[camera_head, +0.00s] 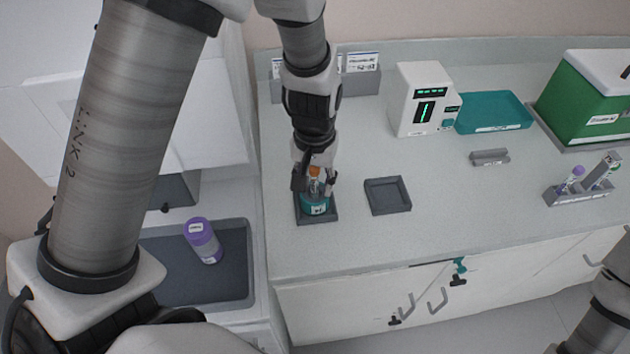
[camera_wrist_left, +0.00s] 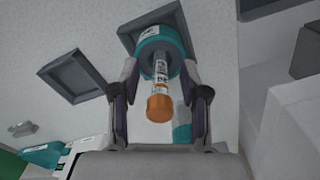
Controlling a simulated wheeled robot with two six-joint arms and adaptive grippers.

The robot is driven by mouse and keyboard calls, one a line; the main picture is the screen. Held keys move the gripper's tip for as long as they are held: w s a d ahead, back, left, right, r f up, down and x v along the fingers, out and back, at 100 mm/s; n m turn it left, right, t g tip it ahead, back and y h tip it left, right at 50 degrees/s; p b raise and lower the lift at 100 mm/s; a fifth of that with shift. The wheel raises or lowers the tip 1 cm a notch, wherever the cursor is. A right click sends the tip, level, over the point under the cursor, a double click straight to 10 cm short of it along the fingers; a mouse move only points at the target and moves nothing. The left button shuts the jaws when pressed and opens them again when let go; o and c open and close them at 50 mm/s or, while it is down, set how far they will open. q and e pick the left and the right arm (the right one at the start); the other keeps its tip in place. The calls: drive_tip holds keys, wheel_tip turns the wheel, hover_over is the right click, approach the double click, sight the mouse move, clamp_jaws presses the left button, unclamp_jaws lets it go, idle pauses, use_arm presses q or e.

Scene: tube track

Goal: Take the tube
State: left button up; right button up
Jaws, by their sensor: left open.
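A tube with an orange cap (camera_head: 314,171) stands upright in a round teal holder (camera_head: 315,207) on a dark square tray (camera_head: 302,218). My left gripper (camera_head: 314,184) is over the holder, pointing down, with its fingers on either side of the tube. In the left wrist view the orange-capped tube (camera_wrist_left: 160,100) lies between the two open fingers (camera_wrist_left: 160,110), with gaps on both sides. The teal holder (camera_wrist_left: 176,42) is beyond it. The lower part of the tube is hidden in the holder. My right gripper is not in view; only part of my right arm shows at lower right.
An empty dark square tray (camera_head: 388,195) is to the right. A white device with a green display (camera_head: 420,98), a teal tray (camera_head: 494,112) and a green box (camera_head: 585,100) stand at the back. A rack with purple-capped tubes (camera_head: 580,195) is at right. A purple-capped container (camera_head: 203,240) is at lower left.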

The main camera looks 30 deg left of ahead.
use_arm(q)
drive_tip(key=shift+w+f, duration=0.25)
drive_tip(key=shift+w, duration=0.2)
drive_tip(key=shift+s+r, duration=0.4)
drive_tip(key=shift+s, duration=0.35)
clamp_jaws()
drive_tip(key=shift+w+f, duration=0.15)
drive_tip(key=shift+w, duration=0.25)
drive_tip(key=shift+s, duration=0.1)
drive_tip(key=shift+r, duration=0.4)
wheel_tip(320, 180, up, 9)
drive_tip(key=shift+r, duration=0.15)
